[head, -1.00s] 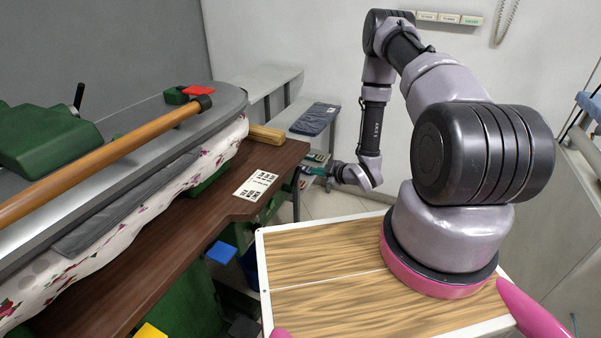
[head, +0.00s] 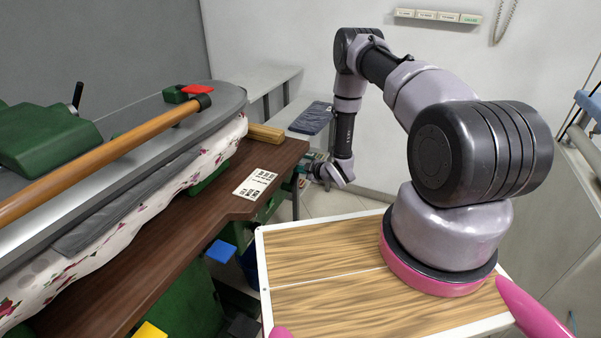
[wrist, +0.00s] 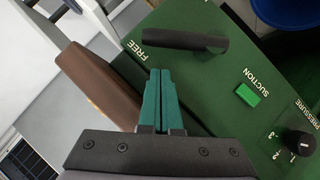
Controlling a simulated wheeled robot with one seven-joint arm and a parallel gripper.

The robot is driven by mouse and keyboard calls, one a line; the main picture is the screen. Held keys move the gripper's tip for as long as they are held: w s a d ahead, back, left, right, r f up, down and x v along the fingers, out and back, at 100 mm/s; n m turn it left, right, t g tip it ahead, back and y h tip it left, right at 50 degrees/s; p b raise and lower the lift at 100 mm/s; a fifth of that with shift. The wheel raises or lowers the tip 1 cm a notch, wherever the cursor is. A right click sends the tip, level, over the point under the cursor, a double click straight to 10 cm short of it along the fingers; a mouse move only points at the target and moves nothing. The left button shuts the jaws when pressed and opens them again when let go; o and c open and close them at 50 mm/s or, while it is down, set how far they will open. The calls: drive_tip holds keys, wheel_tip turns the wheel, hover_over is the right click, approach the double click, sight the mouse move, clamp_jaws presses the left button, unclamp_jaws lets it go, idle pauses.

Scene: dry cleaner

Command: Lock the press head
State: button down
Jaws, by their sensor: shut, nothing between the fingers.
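The press head (head: 150,125) is grey with a long wooden bar (head: 110,155) along its front. It lies low over the floral-covered press bed (head: 130,225). In the wrist view a green control panel (wrist: 215,75) carries a black lever (wrist: 185,40). Its left end is beside the word FREE; any other lever marking is not visible. My gripper (wrist: 163,72) has teal fingers, shut together and empty. Their tips appear just below the lever, apart from it as far as I can tell. In the head view my gripper (head: 310,166) is beyond the table's right end.
The panel also has a green SUCTION button (wrist: 247,94) and a black PRESSURE knob (wrist: 300,143). The brown table edge (wrist: 100,85) is close left of my fingers. A label card (head: 255,184) lies on the table (head: 225,200). A blue pedal (head: 220,251) is below.

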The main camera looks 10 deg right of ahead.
drive_tip(key=shift+w+d+f, duration=0.2)
drive_tip(key=shift+w+f, duration=0.25)
drive_tip(key=shift+f, duration=0.15)
drive_tip(key=shift+w+d+f, duration=0.2)
drive_tip(key=shift+w+f, duration=0.2)
drive_tip(key=shift+f, duration=0.2)
drive_tip(key=shift+w, duration=0.1)
drive_tip(key=shift+w+d+g, duration=0.15)
drive_tip(key=shift+d+g, duration=0.05)
drive_tip(key=shift+g, duration=0.1)
